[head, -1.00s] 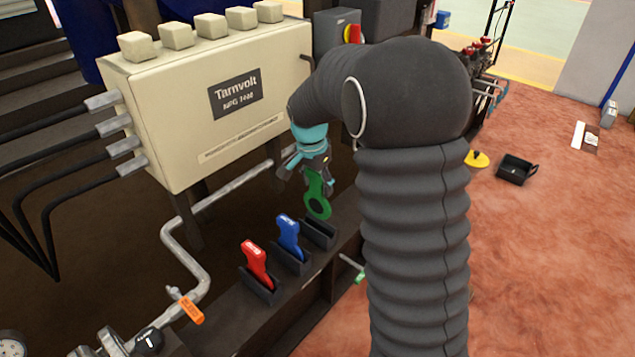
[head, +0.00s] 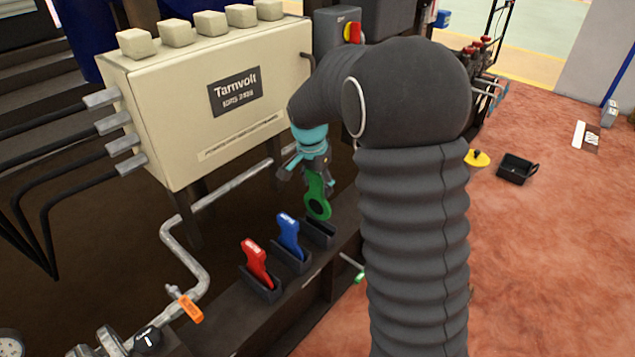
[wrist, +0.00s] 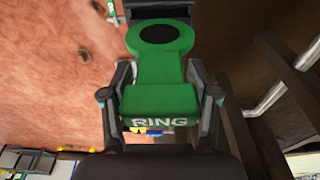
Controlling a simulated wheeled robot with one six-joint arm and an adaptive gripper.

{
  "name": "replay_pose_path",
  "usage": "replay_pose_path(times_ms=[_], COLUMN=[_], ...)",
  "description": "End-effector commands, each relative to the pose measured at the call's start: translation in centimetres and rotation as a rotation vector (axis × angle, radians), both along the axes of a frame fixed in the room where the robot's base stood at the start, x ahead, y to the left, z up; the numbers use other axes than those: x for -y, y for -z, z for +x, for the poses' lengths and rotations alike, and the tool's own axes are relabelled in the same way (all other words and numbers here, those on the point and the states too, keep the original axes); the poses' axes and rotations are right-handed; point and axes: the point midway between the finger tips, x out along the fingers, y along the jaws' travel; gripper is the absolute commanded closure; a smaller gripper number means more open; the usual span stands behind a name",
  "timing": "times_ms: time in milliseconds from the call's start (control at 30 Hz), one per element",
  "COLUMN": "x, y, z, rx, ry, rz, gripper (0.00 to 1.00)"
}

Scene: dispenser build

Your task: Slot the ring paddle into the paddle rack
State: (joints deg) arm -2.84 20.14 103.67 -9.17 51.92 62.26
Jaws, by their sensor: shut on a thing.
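The green ring paddle (head: 317,206) hangs ring end down from my gripper (head: 314,178). In the wrist view the paddle (wrist: 160,75) lies between the two fingers, with "RING" printed on its near end. The paddle rack (head: 297,262) is a row of dark slots on a ledge. Its left slot holds a red paddle (head: 256,262) and its middle slot holds a blue paddle (head: 290,236), both standing tilted. The right slot (head: 321,231) is empty. The ring's lower edge is close above this slot; I cannot tell whether they touch.
A beige Tarnvolt box (head: 215,120) stands behind and left of my gripper. A grey pipe (head: 180,240) runs left of the rack. A black tray (head: 516,169) and a yellow item (head: 478,158) lie on the open red floor.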

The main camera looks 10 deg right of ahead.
Motion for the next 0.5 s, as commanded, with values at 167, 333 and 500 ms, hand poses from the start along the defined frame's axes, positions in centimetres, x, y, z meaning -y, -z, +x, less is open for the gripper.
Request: replay_pose_path(times_ms=[167,333,500], x=[0.0,0.0,0.0], y=[0.5,0.9,1.3], z=[0.0,0.0,0.0], rx=[0.001,0.001,0.001], ry=[0.000,0.000,0.000], rz=[0.000,0.000,0.000], gripper=[0.95,0.95,0.95])
